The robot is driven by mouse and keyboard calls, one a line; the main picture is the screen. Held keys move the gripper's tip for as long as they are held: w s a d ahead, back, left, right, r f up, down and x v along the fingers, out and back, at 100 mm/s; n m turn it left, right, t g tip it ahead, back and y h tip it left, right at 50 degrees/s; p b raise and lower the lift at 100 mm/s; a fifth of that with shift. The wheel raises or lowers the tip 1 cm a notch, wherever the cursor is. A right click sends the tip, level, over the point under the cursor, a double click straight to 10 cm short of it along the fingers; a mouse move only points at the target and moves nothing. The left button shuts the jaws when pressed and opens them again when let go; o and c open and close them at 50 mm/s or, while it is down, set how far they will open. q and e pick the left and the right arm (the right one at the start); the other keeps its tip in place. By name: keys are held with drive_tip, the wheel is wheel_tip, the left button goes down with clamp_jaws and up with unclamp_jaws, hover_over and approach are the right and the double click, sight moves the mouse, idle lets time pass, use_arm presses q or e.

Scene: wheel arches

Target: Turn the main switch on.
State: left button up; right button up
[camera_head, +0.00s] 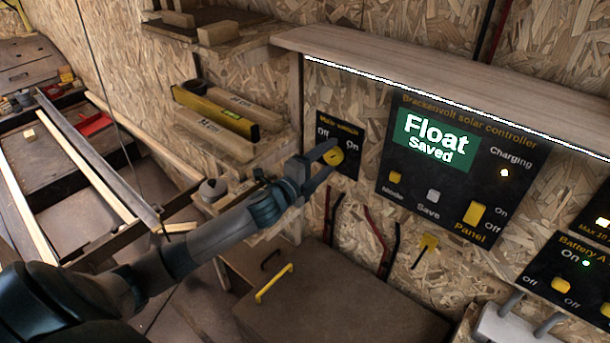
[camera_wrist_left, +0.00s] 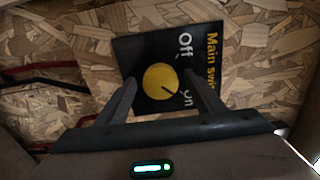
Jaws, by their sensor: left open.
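The main switch is a black plate (camera_head: 324,117) on the wooden wall with a round yellow knob (camera_head: 335,157) and the labels Off and On. In the left wrist view the knob (camera_wrist_left: 160,82) has a short dark mark pointing to the lower right, toward On. My left gripper (camera_head: 331,154) is open, with one finger on each side of the knob. The fingers (camera_wrist_left: 161,80) show apart from the knob's edge in the wrist view; whether they touch it I cannot tell. My right gripper is not in view.
Right of the switch is the solar controller panel (camera_head: 400,180), reading "Float Saved". A wooden shelf (camera_head: 440,80) juts out above. A yellow level (camera_head: 215,110) lies on a ledge to the left. A brown box (camera_head: 340,310) with a yellow handle stands below.

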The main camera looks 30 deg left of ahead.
use_arm(q)
drive_tip(key=s+a+b, duration=0.2)
drive_tip(key=s+b, duration=0.3)
drive_tip(key=s, duration=1.2)
drive_tip(key=shift+a, duration=0.2)
drive_tip(key=shift+f, duration=0.1)
